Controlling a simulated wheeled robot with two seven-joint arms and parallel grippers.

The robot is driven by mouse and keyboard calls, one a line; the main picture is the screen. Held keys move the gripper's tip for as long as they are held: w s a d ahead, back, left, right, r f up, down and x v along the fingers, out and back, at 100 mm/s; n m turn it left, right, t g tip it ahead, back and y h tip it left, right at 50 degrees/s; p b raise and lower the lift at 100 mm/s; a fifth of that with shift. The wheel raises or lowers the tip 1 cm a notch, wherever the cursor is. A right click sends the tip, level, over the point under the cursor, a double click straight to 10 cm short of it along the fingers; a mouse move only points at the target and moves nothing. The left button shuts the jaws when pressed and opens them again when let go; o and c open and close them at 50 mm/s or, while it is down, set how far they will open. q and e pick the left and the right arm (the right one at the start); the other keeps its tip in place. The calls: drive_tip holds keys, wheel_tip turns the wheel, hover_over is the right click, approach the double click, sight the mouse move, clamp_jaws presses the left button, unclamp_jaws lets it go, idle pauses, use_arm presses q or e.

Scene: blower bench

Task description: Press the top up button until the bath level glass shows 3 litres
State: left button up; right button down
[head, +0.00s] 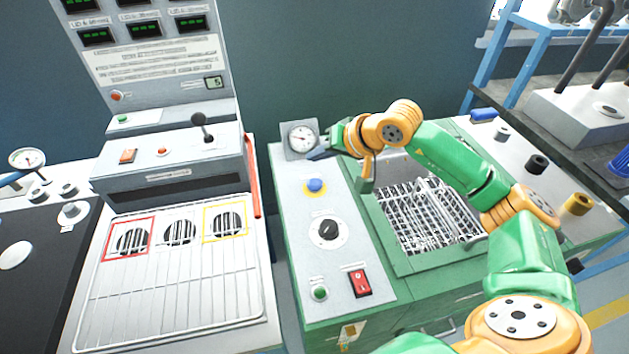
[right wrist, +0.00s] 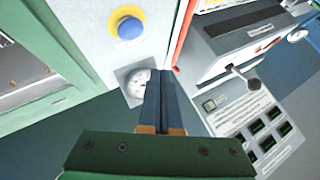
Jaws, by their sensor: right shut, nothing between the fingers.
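A blue button (head: 315,186) in a yellow ring is on the light panel of the green machine (head: 290,240); the right wrist view shows it (right wrist: 128,28) too, ahead of the fingers and to their left. I cannot read which control is labelled top up. My right gripper (head: 318,154) is shut and empty, above the panel between the round dial (head: 301,138) and the blue button, apart from the button. Its fingers (right wrist: 165,78) partly cover the dial in the right wrist view. I cannot clearly make out a level glass or its reading. My left gripper is out of view.
A black knob (head: 328,230), a green button (head: 320,293) and a red rocker switch (head: 360,283) share the panel. A wire rack (head: 425,215) lies in the basin at right, under my right arm. A grey machine with a grille (head: 170,290) stands at left.

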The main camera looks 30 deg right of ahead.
idle(0.6)
drive_tip(key=a+r+m+t+y+p, duration=0.2)
drive_tip(key=a+r+m+y+p, duration=0.2)
drive_tip(key=a+r+y, duration=0.7)
drive_tip(key=w+d+r+m+t+h+p, duration=0.45)
drive_tip(key=d+r+m+t, duration=0.25)
drive_tip(key=r+m, duration=0.6)
drive_tip(key=w+d+f+m+g+h+p, duration=0.1)
drive_tip(key=d+f+m+g+h, duration=0.2)
drive_tip(key=f+m, duration=0.4)
drive_tip(key=d+f+m+g+h+p, duration=0.1)
drive_tip(key=d+f+m+h+p, duration=0.1)
drive_tip(key=d+f+m+h, duration=0.5)
drive_tip(key=s+a+f+m+g+y, duration=0.3)
drive_tip(key=s+a+f+m+g, duration=0.2)
drive_tip(key=a+f, duration=0.1)
drive_tip(key=shift+s+p, duration=0.3)
drive_tip(key=shift+p, duration=0.1)
